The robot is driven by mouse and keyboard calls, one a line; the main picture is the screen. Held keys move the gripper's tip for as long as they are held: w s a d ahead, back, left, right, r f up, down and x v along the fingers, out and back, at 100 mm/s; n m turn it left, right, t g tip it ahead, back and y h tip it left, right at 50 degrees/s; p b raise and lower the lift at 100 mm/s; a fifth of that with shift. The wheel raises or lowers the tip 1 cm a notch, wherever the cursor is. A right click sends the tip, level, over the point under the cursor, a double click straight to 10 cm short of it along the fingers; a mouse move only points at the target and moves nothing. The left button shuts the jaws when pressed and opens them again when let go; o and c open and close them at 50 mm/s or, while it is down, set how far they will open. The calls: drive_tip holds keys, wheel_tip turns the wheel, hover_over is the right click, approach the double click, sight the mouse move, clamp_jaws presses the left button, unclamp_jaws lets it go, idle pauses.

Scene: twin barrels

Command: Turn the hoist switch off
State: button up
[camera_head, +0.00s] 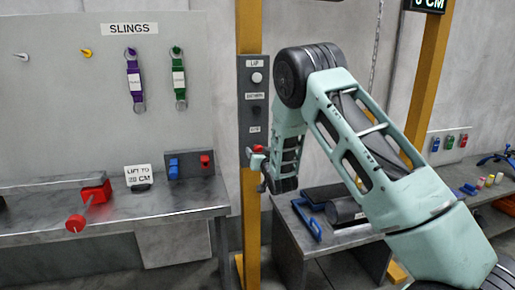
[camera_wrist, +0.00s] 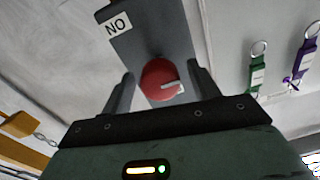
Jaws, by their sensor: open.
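The switch panel (camera_head: 254,104) is a grey upright plate on a yellow post, with a white button on top and a dark one below. Its red round switch (camera_head: 259,149) is low on the panel, partly hidden by my gripper (camera_head: 257,162). In the wrist view the red switch (camera_wrist: 162,79) carries a pale hooked mark. A label (camera_wrist: 116,25) beside it reads "NO" in this seemingly upside-down view, so probably "ON". My gripper (camera_wrist: 162,88) is open, with one finger on either side of the switch. I cannot tell whether the fingers touch it.
Purple (camera_head: 134,82) and green slings (camera_head: 179,79) hang behind. A lower table (camera_head: 334,236) with a dark cylinder (camera_head: 345,210) stands beside the post.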

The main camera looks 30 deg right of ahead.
drive_tip(key=shift+x, duration=1.35)
drive_tip(key=c, duration=1)
drive_tip(key=shift+o, duration=0.2)
